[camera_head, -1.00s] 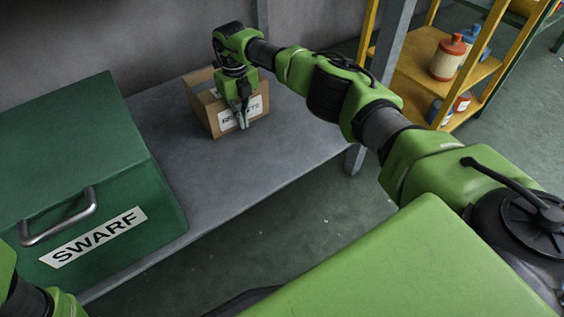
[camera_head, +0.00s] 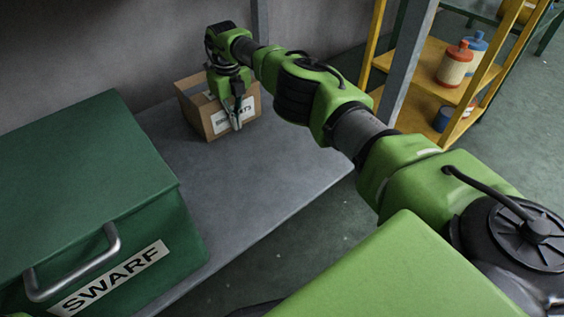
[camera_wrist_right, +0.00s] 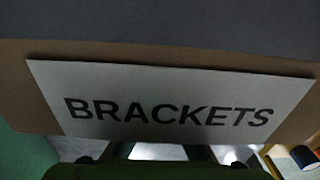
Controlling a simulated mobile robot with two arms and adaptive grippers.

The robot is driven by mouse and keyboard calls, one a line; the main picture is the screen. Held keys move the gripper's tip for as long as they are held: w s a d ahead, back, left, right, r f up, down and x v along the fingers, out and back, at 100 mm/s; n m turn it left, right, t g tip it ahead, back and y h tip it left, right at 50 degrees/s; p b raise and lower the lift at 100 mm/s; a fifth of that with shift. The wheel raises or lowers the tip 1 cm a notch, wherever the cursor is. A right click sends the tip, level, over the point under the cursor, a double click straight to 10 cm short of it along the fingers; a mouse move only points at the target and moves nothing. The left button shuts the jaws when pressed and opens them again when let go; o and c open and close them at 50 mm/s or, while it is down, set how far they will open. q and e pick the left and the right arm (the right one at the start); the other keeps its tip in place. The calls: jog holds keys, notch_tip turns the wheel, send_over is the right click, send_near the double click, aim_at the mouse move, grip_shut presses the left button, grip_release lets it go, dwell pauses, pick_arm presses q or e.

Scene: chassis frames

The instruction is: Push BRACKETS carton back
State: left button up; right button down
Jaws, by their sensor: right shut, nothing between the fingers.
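The BRACKETS carton (camera_head: 205,125) is an open-topped brown cardboard box with a white label. It stands upright on the grey bench, near the back wall. My right gripper (camera_head: 236,124) is shut and empty, pointing down in front of the carton's labelled face and covering part of the label. In the right wrist view the label BRACKETS (camera_wrist_right: 170,100) fills the middle, very close. I cannot tell for sure whether the fingertips touch the carton. My left gripper is not in view.
A green SWARF box (camera_head: 90,200) with a metal handle stands on the bench (camera_head: 250,200) at left. A grey post (camera_head: 408,65) and a yellow shelf (camera_head: 440,90) with bottles (camera_head: 455,64) stand at right. The bench between box and carton is clear.

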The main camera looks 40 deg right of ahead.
jog(key=shift+d, duration=0.1)
notch_tip(320, 180, up, 12)
dwell(0.7)
jog(key=shift+s, duration=0.15)
